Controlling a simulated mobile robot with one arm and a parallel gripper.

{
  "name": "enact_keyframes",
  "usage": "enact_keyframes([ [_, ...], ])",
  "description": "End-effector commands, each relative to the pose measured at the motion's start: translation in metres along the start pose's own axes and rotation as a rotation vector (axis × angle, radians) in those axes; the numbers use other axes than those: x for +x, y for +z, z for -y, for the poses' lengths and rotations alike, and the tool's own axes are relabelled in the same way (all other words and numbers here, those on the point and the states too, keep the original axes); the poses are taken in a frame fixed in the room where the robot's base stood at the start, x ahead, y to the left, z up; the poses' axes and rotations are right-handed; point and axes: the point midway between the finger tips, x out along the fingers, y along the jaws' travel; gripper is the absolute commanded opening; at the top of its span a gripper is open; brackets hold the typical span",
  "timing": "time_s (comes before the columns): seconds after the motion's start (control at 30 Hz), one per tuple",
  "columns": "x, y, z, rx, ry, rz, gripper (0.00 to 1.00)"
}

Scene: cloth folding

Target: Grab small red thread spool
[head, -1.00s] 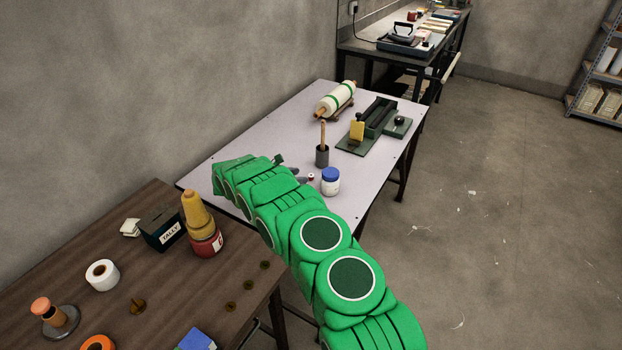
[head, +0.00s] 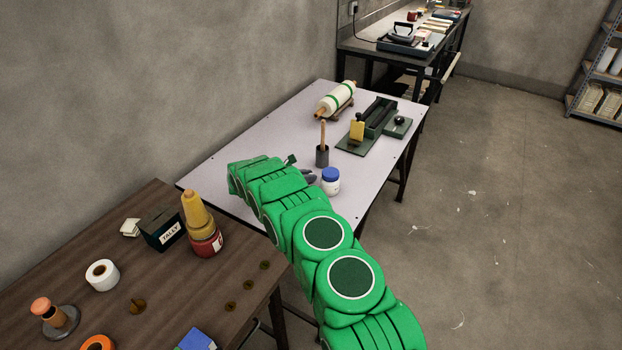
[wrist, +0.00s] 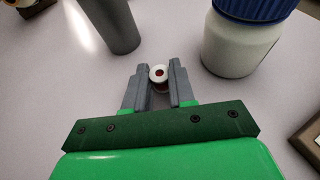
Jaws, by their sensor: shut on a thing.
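In the wrist view the small red thread spool (wrist: 158,74) stands between the two grey fingers of my gripper (wrist: 158,85). My gripper is shut on the spool, low over the pale table (wrist: 60,100). In the head view my green arm reaches over the white table (head: 260,115); my gripper's grey fingers (head: 309,177) show only in part, beside the white jar, and the spool is hidden there.
A white jar with a blue lid (head: 330,182) stands close to the right of my gripper. A dark cup with a wooden handle (head: 322,156) is just behind. A green press-like device (head: 375,125) and a roll on a stand (head: 336,98) lie farther back.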

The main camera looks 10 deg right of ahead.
Motion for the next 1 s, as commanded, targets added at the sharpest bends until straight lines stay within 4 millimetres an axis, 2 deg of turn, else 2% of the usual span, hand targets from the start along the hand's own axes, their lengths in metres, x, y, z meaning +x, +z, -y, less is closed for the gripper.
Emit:
enact_keyframes([
  [0.07,0.000,0.000,0.000,0.000,0.000,0.000,0.00],
  [0.43,-0.002,0.004,0.000,0.001,0.000,0.000,0.00],
  [0.7,-0.013,0.032,0.001,0.001,0.000,0.001,0.00],
  [1.0,-0.031,0.051,0.022,-0.002,-0.002,0.001,0.00],
])
